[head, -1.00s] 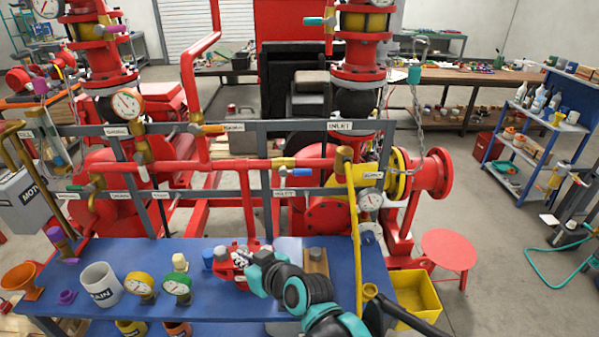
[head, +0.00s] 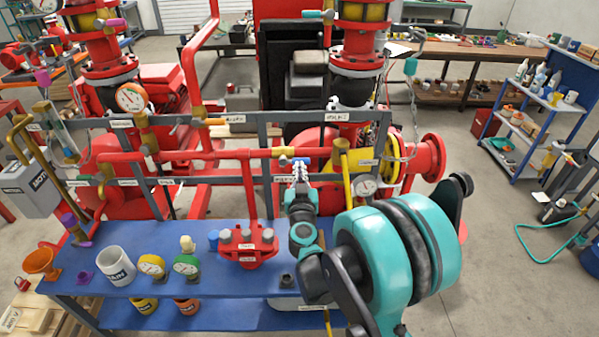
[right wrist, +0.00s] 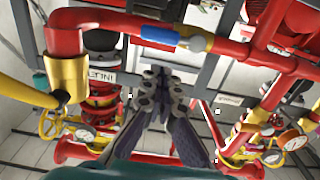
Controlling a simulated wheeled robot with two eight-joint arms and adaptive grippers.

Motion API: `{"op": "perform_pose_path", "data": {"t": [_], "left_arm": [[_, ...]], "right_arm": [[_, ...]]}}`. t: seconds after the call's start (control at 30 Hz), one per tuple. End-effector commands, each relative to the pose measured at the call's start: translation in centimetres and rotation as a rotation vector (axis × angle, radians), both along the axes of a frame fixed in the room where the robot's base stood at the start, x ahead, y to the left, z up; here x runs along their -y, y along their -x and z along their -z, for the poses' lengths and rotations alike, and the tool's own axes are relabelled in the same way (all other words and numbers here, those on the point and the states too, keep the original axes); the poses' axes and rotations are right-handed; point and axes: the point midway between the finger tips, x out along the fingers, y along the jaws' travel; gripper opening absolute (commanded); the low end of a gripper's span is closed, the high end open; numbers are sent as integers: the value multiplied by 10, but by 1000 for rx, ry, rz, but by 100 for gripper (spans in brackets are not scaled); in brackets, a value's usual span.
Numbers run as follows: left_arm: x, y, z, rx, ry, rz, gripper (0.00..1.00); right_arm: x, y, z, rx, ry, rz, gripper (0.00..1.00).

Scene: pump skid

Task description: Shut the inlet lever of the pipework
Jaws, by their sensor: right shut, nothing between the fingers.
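The blue-handled lever (head: 299,160) is on the red horizontal pipe (head: 225,154) of the pipework, beside a brass fitting (head: 284,152). In the right wrist view its blue handle (right wrist: 160,36) runs along the pipe, with a grey rounded end (right wrist: 197,44). An INLET label (head: 338,116) is on the grey rail above; it shows upside down in the right wrist view (right wrist: 102,77). My right gripper (head: 300,168) is shut and empty, just in front of the lever. In the right wrist view its fingertips (right wrist: 158,74) are close to the handle; contact cannot be told.
A brass elbow (head: 341,146) with a yellow hose is right of the lever. A pressure gauge (head: 365,187) is below it. The blue bench (head: 215,285) in front holds a red block (head: 247,250), a white mug (head: 115,265) and several gauges.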

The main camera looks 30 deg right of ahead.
Motion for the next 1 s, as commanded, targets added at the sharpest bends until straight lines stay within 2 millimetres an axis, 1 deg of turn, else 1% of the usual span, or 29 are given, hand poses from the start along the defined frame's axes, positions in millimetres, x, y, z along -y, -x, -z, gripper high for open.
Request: {"op": "perform_pose_path", "data": {"t": [1.0], "left_arm": [[0,0,-12,0,0,0,0]], "right_arm": [[34,-63,-1,0,0,-1,0]]}}
